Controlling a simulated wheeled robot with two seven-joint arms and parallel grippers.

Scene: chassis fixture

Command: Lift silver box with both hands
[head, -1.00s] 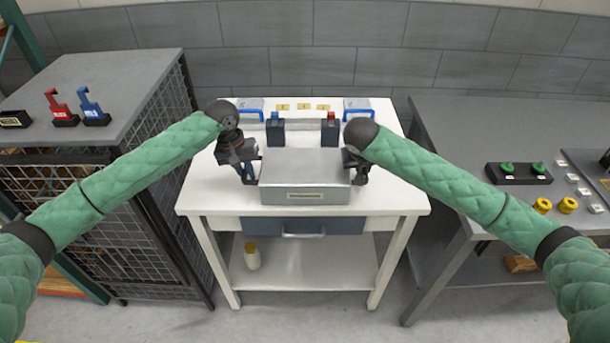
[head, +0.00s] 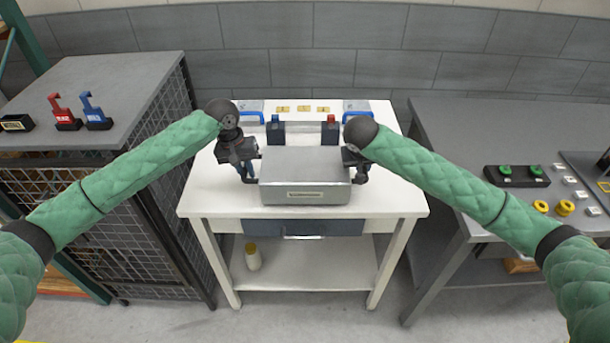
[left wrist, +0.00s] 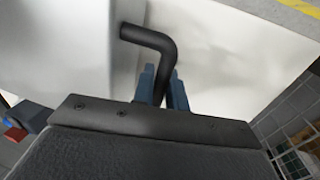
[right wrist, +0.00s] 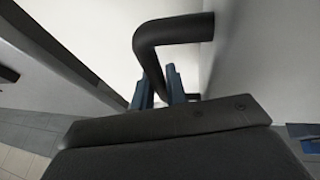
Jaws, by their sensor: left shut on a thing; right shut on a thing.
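The silver box (head: 304,170) is a flat grey case with a label on its front, level over the middle of the white table (head: 205,190). My left gripper (head: 249,176) is at its left side, shut on a black bent handle (left wrist: 150,38). Its blue fingers (left wrist: 162,85) flank the bar in the left wrist view. My right gripper (head: 361,174) is at the right side, shut on the other black handle (right wrist: 170,30), with its blue fingers (right wrist: 160,85) around it. I cannot tell whether the box's underside touches the tabletop.
Behind the box stand a blue-topped block (head: 275,131) and a red-topped block (head: 331,131), with blue handles near the back corners. A grey bench (head: 460,130) flanks the right, a mesh cabinet (head: 110,80) the left. A bottle (head: 253,257) stands on the lower shelf.

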